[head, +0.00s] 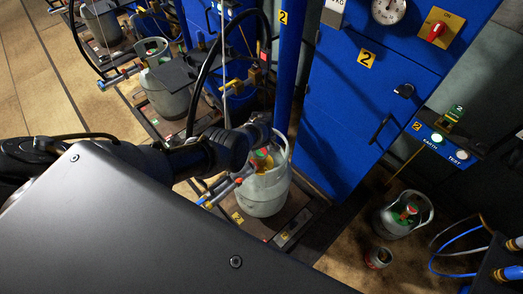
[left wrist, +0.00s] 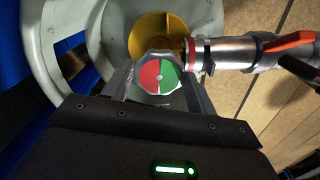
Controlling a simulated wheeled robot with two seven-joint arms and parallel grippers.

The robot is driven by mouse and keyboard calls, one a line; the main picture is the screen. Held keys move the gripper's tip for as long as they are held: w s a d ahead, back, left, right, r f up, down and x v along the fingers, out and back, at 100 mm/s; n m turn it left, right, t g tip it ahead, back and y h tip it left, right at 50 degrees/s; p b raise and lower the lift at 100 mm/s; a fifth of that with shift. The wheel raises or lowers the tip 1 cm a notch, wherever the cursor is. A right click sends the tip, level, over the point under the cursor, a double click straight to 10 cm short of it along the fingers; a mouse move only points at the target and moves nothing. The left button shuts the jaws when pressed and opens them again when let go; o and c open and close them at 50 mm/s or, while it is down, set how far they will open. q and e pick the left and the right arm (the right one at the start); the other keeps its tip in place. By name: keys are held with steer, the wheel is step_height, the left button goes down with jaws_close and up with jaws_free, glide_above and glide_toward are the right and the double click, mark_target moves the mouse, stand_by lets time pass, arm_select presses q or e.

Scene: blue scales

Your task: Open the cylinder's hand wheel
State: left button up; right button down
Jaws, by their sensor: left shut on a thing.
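The grey gas cylinder (head: 263,193) stands on a scale platform (head: 292,222) in the middle of the head view. Its hand wheel (left wrist: 158,77), with a red and green top, shows in the left wrist view under the yellow collar piece (left wrist: 153,33). My left gripper (head: 256,150) reaches the cylinder top from the left; its two fingers, seen in the left wrist view (left wrist: 160,88), are shut on the hand wheel, one on each side. The hose coupling (left wrist: 232,53) with a red lever is joined beside the valve. My right gripper is not in view.
A blue cabinet (head: 340,110) with a gauge and a red switch stands right behind the cylinder, beside a blue post (head: 290,65). Another cylinder (head: 403,217) and a small can (head: 378,257) are on the floor at right. More cylinders (head: 165,90) stand at back left.

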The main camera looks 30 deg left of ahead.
mark_target(261, 152)
arm_select(q)
steer(key=shift+w, duration=0.1)
steer(key=o, duration=1)
step_height(261, 152, up, 11)
steer(key=p, duration=0.6)
steer(key=shift+p, duration=0.4)
steer(key=shift+f, duration=0.15)
